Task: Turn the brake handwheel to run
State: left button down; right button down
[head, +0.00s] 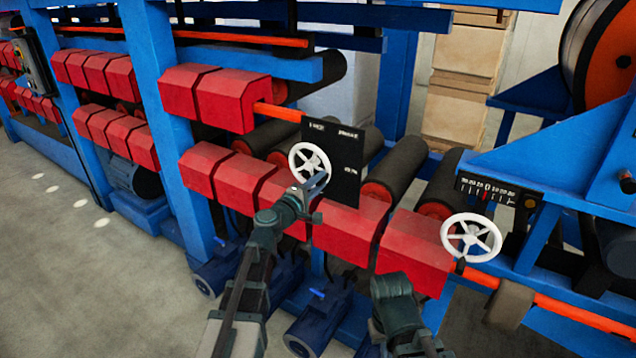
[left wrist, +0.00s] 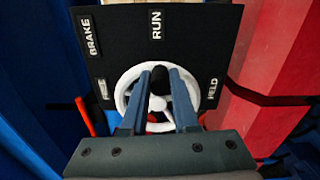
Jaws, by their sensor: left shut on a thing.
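The white spoked brake handwheel (head: 310,160) is mounted on a black panel (head: 346,170) above the red guards. It also shows in the left wrist view (left wrist: 121,97), under white labels reading BRAKE (left wrist: 90,37) and RUN (left wrist: 156,25). My left gripper (head: 320,182) is at the lower right of the wheel in the head view. In the wrist view its two blue fingers (left wrist: 168,78) reach over the wheel's face and are shut on it. They hide part of the rim and spokes. My right gripper does not show; only part of that arm does.
A second white handwheel (head: 471,237) stands at the right, below a numbered scale (head: 487,189). Red guards (head: 350,232) line the machine below the panel. A blue upright (head: 160,90) stands left of it. Clear grey floor (head: 60,260) lies to the left.

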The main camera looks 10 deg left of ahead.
pick_arm(q)
jog(key=shift+r+n, duration=0.25)
jog(key=shift+n, duration=0.15)
jog(key=c, duration=0.7)
grip_release()
